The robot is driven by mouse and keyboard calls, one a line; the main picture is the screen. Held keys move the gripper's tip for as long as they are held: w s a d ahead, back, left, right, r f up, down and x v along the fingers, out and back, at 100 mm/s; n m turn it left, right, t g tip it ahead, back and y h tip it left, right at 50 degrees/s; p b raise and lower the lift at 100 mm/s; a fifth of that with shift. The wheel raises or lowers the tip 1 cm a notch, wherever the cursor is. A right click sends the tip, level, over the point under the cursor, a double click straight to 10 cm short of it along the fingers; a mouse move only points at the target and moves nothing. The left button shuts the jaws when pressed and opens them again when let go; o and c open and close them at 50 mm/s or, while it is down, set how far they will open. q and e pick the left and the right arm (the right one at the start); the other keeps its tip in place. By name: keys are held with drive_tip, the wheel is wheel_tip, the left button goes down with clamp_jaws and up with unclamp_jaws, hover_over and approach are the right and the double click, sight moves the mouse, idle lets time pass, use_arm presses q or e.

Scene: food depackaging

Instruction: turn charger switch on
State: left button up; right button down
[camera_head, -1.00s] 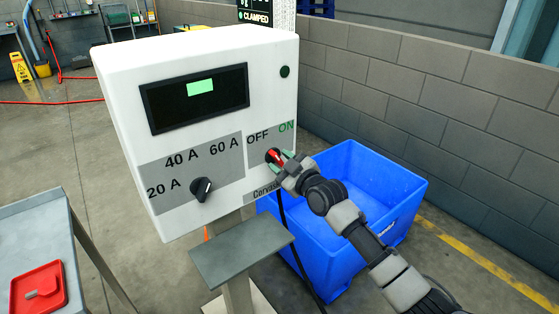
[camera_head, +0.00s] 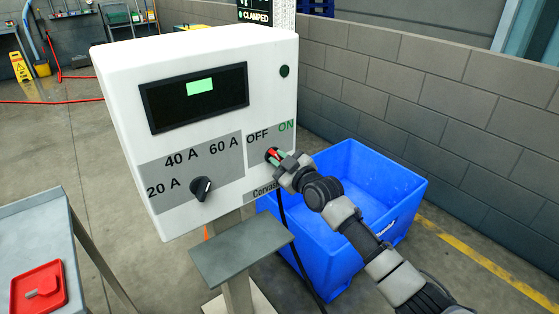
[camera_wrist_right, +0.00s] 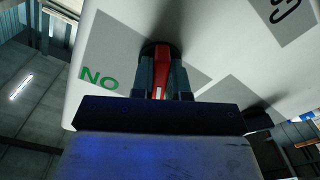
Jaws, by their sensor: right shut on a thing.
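The charger (camera_head: 265,65) is a white box with a dark display, OFF and ON labels and a red switch (camera_head: 271,154) below them. My right gripper (camera_head: 279,158) is at the switch, its fingers pointing at the panel. In the right wrist view the red switch (camera_wrist_right: 162,62) sits between the two fingers (camera_wrist_right: 162,75), which are shut on it, with the green ON label inverted at left. The fingers partly hide the switch in the head view, so its exact setting is hard to tell. My left gripper is not in view.
A black current knob (camera_head: 202,189) is on the charger's lower left. A grey shelf (camera_head: 240,252) juts out below the box. A blue crate (camera_head: 400,215) stands behind my right arm, near the block wall. A grey table (camera_head: 45,225) with a red tray (camera_head: 22,287) is at left.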

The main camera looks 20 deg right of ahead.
drive_tip(key=m, duration=0.5)
drive_tip(key=shift+m+p, duration=0.3)
drive_tip(key=shift+p, duration=0.1)
drive_tip(key=m, duration=0.6)
drive_tip(key=shift+p, duration=0.35)
drive_tip(key=c, duration=1.1)
unclamp_jaws()
drive_tip(key=shift+s, duration=0.1)
drive_tip(key=v, duration=1)
drive_tip(key=shift+s+d, duration=0.15)
drive_tip(key=shift+s, duration=0.2)
